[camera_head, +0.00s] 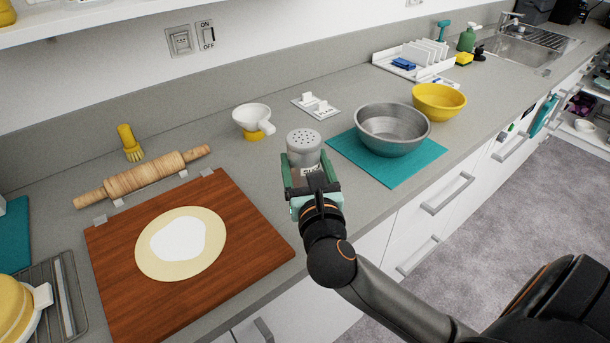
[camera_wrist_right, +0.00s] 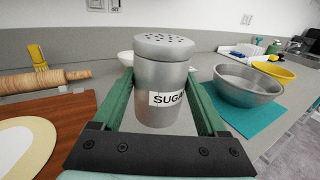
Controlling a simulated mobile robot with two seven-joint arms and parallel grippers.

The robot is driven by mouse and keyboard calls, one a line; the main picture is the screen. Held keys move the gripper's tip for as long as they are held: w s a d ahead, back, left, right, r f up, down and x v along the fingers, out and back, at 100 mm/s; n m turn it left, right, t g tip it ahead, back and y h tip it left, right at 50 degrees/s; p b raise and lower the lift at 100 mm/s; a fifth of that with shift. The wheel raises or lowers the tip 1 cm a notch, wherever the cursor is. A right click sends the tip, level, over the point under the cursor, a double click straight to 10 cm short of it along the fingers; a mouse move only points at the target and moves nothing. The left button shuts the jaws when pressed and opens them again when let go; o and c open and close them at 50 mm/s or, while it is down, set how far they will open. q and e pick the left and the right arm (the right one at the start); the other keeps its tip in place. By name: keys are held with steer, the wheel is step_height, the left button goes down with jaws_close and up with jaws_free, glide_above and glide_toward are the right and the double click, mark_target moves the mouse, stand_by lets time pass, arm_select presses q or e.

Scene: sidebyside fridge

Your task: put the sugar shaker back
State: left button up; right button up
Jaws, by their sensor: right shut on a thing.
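The sugar shaker (camera_head: 304,142) is a grey metal can with a holed lid. It stands upright between the fingers of my right gripper (camera_head: 308,178), which is shut on it. In the right wrist view the shaker (camera_wrist_right: 162,75) shows a "SUGA…" label facing me, with a green finger on each side. In the head view its lower part is hidden by the gripper, and I cannot tell whether its base touches the counter. A small white holder (camera_head: 316,107) with upright pieces and dark lettering lies farther back on the counter. My left gripper is not in view.
Left of the shaker is a wooden board (camera_head: 250,227) with flat round dough (camera_head: 152,260), a rolling pin (camera_head: 145,178) behind it. Bare counter lies between.

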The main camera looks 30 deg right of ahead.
steer(key=w+d+f, duration=0.1)
steer(key=w+f, duration=0.1)
steer(key=w+d+f+b, duration=0.1)
steer(key=w+d+f, duration=0.2)
steer(key=w+f, duration=0.2)
steer(key=shift+d, duration=0.3)
steer(key=shift+w+d+f+b, duration=0.15)
steer(key=shift+f, duration=0.45)
steer(key=shift+w+d+f+b, duration=0.1)
steer(key=shift+w+f+b, duration=0.05)
steer(key=shift+f, duration=0.9)
steer(key=shift+f, duration=0.1)
steer(key=shift+f, duration=0.15)
steer(key=o, duration=1.5)
